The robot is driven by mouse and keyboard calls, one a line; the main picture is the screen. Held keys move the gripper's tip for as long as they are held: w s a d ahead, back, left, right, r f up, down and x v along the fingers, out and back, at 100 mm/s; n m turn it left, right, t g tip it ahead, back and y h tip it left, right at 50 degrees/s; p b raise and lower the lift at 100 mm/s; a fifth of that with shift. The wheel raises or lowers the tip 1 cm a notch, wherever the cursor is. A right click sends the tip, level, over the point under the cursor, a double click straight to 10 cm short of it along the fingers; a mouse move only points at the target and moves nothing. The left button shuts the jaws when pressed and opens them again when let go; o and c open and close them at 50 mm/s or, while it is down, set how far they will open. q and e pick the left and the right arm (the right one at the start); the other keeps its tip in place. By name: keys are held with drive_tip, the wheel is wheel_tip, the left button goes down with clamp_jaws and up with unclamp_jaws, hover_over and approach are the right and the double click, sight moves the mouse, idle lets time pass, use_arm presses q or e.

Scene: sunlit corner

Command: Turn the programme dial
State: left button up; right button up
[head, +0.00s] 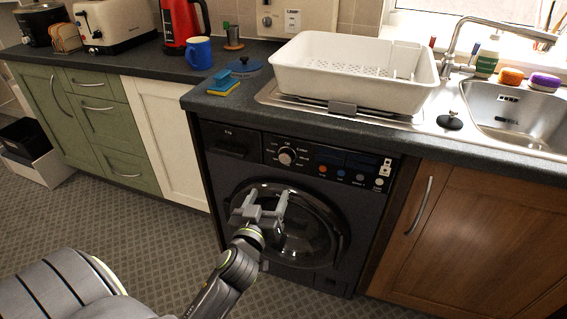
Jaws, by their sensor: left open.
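The programme dial (286,157) is a round silver knob on the upper front panel of the dark washing machine (362,238), left of the small coloured buttons. Printed labels surround it. My left gripper (266,200) is open and empty in front of the machine's round door (318,240). It is below and slightly left of the dial in the picture, apart from it. The gripper covers part of the door's upper left. My right gripper is not in view.
The worktop (160,68) juts above the machine, with a white dish rack (350,97), a sponge (224,88) and a blue mug (199,52) on it. A wooden cupboard (480,235) stands right, a cream one (165,140) left. Patterned floor in front looks clear.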

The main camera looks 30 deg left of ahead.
sight(285, 159)
use_arm(q)
drive_tip(key=x, duration=1.4)
drive_tip(key=shift+f, duration=0.1)
drive_tip(key=shift+w+a, duration=0.15)
drive_tip(key=shift+w, duration=0.25)
drive_tip(key=c, duration=0.9)
drive_tip(key=shift+c, duration=0.4)
